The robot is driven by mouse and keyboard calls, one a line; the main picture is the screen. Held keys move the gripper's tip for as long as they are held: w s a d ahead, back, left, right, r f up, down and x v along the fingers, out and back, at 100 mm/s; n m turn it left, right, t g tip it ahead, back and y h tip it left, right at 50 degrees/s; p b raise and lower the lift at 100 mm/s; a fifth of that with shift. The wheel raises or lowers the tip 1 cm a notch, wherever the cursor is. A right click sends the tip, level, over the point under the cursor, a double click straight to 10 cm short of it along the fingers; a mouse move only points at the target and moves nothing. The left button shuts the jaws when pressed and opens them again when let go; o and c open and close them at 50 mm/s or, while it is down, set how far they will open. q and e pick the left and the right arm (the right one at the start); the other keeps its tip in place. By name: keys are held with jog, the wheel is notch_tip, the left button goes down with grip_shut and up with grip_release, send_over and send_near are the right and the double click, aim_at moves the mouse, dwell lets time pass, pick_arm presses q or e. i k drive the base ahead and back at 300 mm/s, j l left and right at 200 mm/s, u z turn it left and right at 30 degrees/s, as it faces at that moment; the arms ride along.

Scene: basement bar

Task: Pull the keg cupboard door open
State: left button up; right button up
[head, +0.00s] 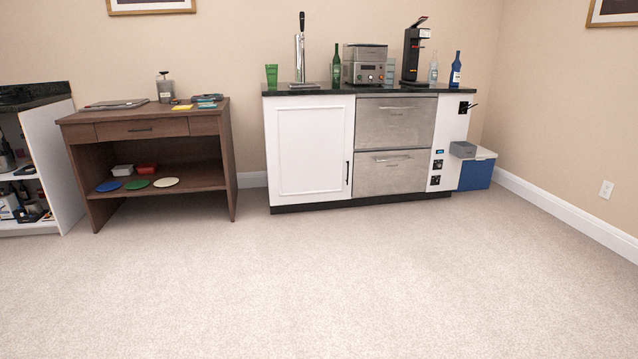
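The keg cupboard door (309,147) is a white panelled door at the left of the bar cabinet, below a dark counter. It looks shut, flush with the cabinet front. Its black vertical handle (347,172) is on the door's right edge, in the lower half. A beer tap tower (299,56) stands on the counter above the door. Neither of my grippers shows in the head view. The cabinet stands across the room, beyond open carpet.
Two steel drawers (394,125) are right of the door. A brown desk (150,128) stands to the left, with a gap before the cabinet. A blue cooler (477,172) stands at the cabinet's right end. The carpet (320,280) in front is clear.

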aim_at(310, 138)
jog(key=i, duration=2)
jog(key=i+z, duration=0.1)
jog(key=i, duration=0.9)
jog(key=i+j, duration=0.15)
jog(key=i, duration=0.85)
jog(key=i+j, duration=0.1)
jog(key=i, duration=0.9)
jog(key=i+z, duration=0.25)
jog(key=i+j, duration=0.05)
jog(key=i, duration=0.05)
